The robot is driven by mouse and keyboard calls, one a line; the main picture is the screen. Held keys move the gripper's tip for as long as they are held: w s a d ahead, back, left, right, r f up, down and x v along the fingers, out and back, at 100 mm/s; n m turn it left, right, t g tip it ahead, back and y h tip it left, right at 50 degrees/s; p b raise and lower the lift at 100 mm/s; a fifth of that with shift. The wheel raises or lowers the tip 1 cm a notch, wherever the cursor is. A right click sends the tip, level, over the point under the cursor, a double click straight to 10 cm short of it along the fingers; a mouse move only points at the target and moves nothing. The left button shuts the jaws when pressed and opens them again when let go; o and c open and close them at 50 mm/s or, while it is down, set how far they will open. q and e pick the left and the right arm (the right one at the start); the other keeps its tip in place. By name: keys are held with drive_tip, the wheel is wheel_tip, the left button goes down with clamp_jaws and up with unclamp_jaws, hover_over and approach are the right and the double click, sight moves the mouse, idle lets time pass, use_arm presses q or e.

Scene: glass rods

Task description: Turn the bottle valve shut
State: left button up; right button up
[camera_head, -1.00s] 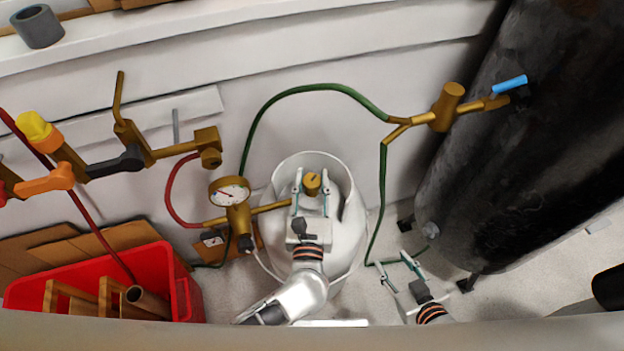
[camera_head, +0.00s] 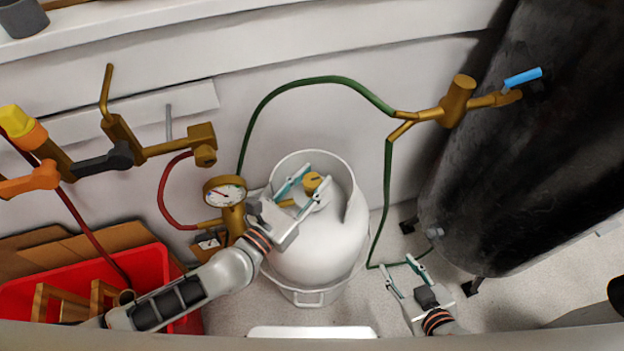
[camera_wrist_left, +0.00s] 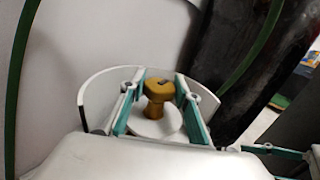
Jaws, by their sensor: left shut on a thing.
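The white gas bottle (camera_head: 318,250) stands upright in the middle of the head view, with a raised collar around its top. Its brass valve knob (camera_head: 313,182) sits at the top centre. My left gripper (camera_head: 315,177) comes in from the lower left and is shut on the knob, a finger on each side. In the left wrist view the knob (camera_wrist_left: 158,88) shows between the two teal-edged fingers. My right gripper (camera_head: 402,271) is open and empty, low to the right of the bottle.
A pressure gauge (camera_head: 225,191) stands close left of the bottle. A green hose (camera_head: 320,80) arches behind it to a brass fitting (camera_head: 457,100). A dark cylinder (camera_head: 530,150) is at right. A red bin (camera_head: 150,268) is at lower left.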

use_arm(q)
drive_tip(key=shift+m+g+h, duration=0.3)
drive_tip(key=shift+h, duration=0.1)
drive_tip(key=o, duration=1.1)
drive_tip(key=shift+o, duration=0.2)
drive_tip(key=v, duration=1.2)
